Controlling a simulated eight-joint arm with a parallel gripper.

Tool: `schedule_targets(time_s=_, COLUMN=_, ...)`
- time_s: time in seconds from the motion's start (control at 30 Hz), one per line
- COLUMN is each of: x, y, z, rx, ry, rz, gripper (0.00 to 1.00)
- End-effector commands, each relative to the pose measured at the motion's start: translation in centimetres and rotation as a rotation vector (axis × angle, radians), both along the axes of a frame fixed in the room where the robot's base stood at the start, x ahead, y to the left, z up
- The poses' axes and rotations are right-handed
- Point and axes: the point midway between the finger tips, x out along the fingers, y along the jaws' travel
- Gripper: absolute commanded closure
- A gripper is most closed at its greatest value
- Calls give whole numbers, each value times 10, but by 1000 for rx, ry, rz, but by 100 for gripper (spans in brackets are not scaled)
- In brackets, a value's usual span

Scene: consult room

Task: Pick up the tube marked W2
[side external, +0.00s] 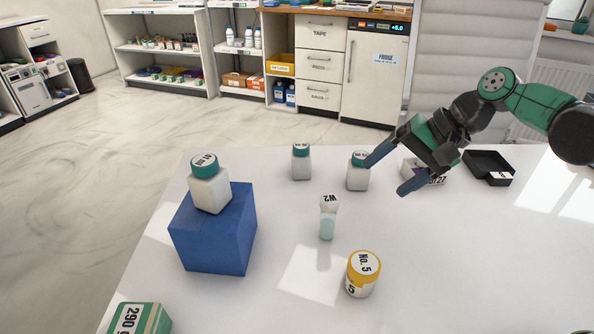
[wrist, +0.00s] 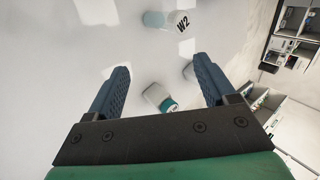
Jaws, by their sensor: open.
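The tube marked W2 (side external: 327,222) stands upright on the white table, with a white cap and pale blue contents. It also shows at the top of the wrist view (wrist: 157,19), beyond my fingertips and apart from them. My gripper (side external: 386,170) is open and empty, above the table to the right of the tube in the side external view. Its two blue fingers show in the wrist view (wrist: 162,75) with nothing held between them. A white bottle with a teal cap (side external: 358,172) stands by the left finger in the side external view; it also shows in the wrist view (wrist: 158,97).
A yellow-lidded jar marked No. 5 (side external: 362,276) stands in front of the tube. A blue block (side external: 213,240) bears a teal-capped bottle (side external: 209,185). Another bottle (side external: 301,163) stands behind. A black tray (side external: 489,166) lies at right. The table right of the jar is clear.

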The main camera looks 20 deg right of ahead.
Motion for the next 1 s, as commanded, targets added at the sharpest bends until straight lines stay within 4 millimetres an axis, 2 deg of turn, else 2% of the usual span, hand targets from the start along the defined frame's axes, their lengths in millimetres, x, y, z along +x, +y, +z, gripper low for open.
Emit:
schedule_targets(time_s=0.03, x=11, y=4, z=-3, rx=94, ry=55, rz=-49, gripper=23)
schedule_targets(time_s=0.2, x=39, y=20, z=-15, rx=435, ry=283, rz=-191, gripper=23)
schedule_targets(time_s=0.4, x=57, y=27, z=-35, rx=783, ry=566, rz=-278, gripper=23)
schedule_targets(time_s=0.7, x=53, y=21, z=-64, rx=1099, ry=903, rz=-270, gripper=23)
schedule_targets(time_s=0.9, x=44, y=17, z=-75, rx=1185, ry=1022, rz=-240, gripper=23)
schedule_targets(time_s=1.0, x=43, y=24, z=-76, rx=1192, ry=1038, rz=-235, gripper=23)
